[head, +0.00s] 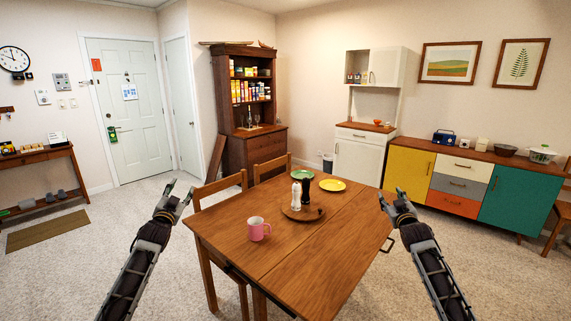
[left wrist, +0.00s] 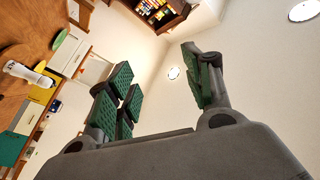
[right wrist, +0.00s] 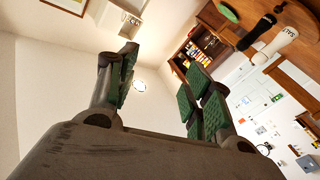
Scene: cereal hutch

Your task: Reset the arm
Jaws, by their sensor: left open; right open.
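My left gripper (head: 174,194) is raised in front of the left side of the wooden table. In the left wrist view my left gripper (left wrist: 160,90) has its green-padded fingers spread with nothing between them. My right gripper (head: 394,199) is raised at the table's right side. In the right wrist view my right gripper (right wrist: 160,90) is also spread and empty. Both grippers are apart from the table and from the things on it.
The wooden table (head: 250,280) bears a pink mug (head: 258,229), a green plate (head: 302,173), a yellow plate (head: 332,185) and a round board (head: 290,212) with white and dark shakers. Chairs stand at its left side. A dark hutch and a colourful sideboard (head: 460,168) line the walls.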

